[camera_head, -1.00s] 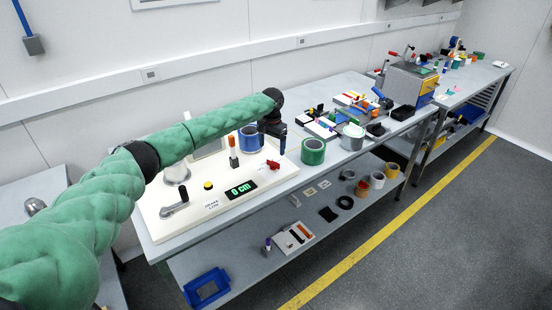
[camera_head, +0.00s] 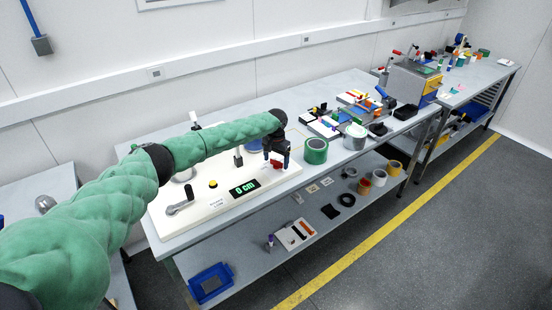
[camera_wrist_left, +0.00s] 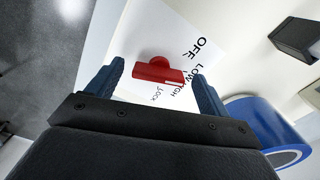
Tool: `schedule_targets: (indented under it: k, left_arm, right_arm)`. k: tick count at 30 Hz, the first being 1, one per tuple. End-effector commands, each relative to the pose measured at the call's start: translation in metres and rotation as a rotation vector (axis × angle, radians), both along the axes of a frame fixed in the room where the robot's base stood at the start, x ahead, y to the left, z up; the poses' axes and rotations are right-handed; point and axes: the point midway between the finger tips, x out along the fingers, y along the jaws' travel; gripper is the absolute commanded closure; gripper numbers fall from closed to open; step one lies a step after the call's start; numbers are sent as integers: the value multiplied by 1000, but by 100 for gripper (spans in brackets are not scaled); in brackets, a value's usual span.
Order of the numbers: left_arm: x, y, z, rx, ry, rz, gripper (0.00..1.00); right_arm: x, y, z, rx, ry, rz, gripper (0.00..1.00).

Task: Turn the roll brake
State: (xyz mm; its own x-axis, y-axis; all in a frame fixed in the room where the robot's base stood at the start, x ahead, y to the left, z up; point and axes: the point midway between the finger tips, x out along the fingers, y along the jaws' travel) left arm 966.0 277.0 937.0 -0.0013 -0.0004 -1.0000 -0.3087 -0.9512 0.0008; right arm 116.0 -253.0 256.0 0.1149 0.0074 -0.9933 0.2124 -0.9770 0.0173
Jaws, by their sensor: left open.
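The roll brake is a red knob (camera_wrist_left: 158,71) with a bar-shaped grip on a white panel, seen in the left wrist view. Labels beside it read OFF, LOW, HIGH and LOCK. A white mark shows near the right end of its bar. My left gripper (camera_wrist_left: 158,70) is open, with one blue finger to either side of the knob in that view; contact is not visible. In the head view my left gripper (camera_head: 277,161) hangs over the right part of the white machine base (camera_head: 222,209), largely covering the knob. My right gripper is out of view.
A blue roll (camera_wrist_left: 262,125) stands close to the right finger in the wrist view. A green tape roll (camera_head: 316,151) stands just right of the gripper on the bench. The base also carries a crank (camera_head: 180,207), a yellow button (camera_head: 213,184) and a display reading 0 cm (camera_head: 243,188).

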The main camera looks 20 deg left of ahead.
Motion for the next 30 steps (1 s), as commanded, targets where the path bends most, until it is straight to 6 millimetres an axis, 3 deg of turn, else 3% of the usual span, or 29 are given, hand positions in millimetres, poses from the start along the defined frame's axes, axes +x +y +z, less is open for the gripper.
schedule_targets:
  k: [8, 12, 15, 25, 30]
  left_arm:
    - [0, 0, -1, 0, 0, 0, 22]
    - [0, 0, -1, 0, 0, 0, 49]
    - [0, 0, -1, 0, 0, 0, 65]
    - [0, 0, -2, -2, 0, -45, 65]
    - [0, 0, -3, -3, -1, -138, 65]
  right_arm:
    - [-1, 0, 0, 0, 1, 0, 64]
    - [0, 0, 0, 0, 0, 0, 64]
    - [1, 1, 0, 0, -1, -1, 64]
    - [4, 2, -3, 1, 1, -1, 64]
    - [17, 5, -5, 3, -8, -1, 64]
